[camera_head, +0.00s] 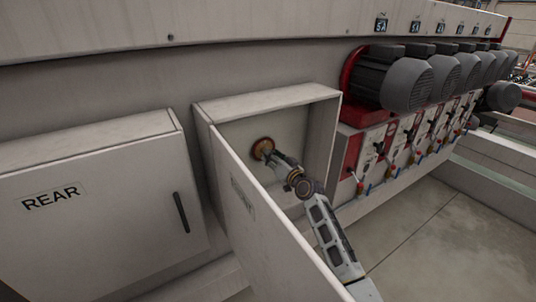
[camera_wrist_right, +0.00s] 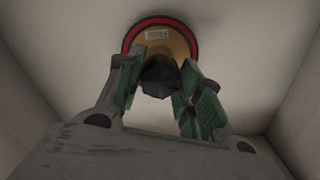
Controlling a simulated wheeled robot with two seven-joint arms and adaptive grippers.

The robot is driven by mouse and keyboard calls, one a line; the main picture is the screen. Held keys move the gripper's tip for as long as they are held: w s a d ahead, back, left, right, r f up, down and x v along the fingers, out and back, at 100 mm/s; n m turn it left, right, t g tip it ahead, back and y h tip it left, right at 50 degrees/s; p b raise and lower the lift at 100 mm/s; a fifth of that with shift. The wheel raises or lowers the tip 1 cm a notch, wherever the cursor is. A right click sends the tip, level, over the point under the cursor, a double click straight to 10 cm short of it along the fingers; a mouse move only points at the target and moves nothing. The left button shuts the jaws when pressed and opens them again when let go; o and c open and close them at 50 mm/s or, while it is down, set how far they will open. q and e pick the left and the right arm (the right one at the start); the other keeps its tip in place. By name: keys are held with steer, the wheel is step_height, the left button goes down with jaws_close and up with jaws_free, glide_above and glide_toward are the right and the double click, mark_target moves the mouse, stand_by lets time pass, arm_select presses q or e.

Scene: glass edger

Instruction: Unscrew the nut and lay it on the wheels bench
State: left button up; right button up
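The nut (camera_wrist_right: 159,78) is a dark, faceted piece at the middle of a round wheel (camera_wrist_right: 134,38) with a tan face and a red rim. The wheel also shows in the head view (camera_head: 263,147), on the back wall of the open cabinet (camera_head: 268,98). My right gripper (camera_wrist_right: 161,72) reaches into the cabinet, its fingers on both sides of the nut and close against it. In the head view the right gripper (camera_head: 270,157) covers the nut. My left gripper is not in view. The wheels bench cannot be made out.
The open cabinet door (camera_head: 240,200) stands to the left of my right arm. A closed box marked REAR (camera_head: 85,200) is farther left. Several grey motors (camera_head: 405,85) and red valve panels line the machine on the right. The floor (camera_head: 430,240) at the right is clear.

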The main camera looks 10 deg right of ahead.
steer(key=c, duration=0.4)
steer(key=n+b, duration=0.1)
steer(key=n, duration=2.6)
steer(key=shift+s+b, duration=0.1)
steer(key=shift+b, duration=0.25)
steer(key=o, duration=1)
